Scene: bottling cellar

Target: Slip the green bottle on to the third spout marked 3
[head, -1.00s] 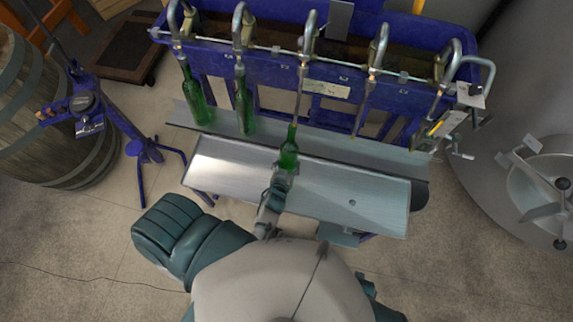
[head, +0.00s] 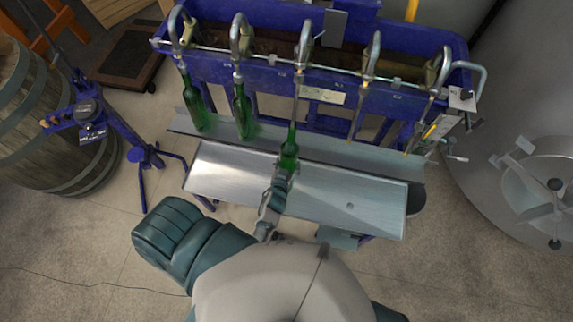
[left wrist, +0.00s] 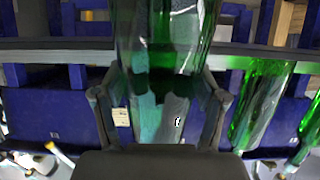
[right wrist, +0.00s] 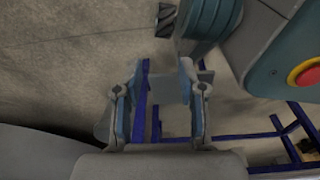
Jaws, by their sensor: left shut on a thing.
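The green bottle (head: 289,158) is upright in my left gripper (head: 281,178), which is shut around its lower part. The bottle also fills the top middle of the left wrist view (left wrist: 168,35), between the fingers (left wrist: 163,100). In the head view its neck lines up with the lower end of the third spout (head: 297,84), the middle one of the row. I cannot tell whether the spout's tip is inside the mouth or just above it. My right gripper (right wrist: 163,100) is open and empty over the floor in the right wrist view; the head view does not show it.
Two other green bottles (head: 197,108) (head: 243,112) hang at the first and second spouts. The spouts to the right are bare. A metal tray (head: 340,190) lies in front of the blue filler (head: 270,78). A barrel (head: 45,120) stands left, a steel tank (head: 510,110) right.

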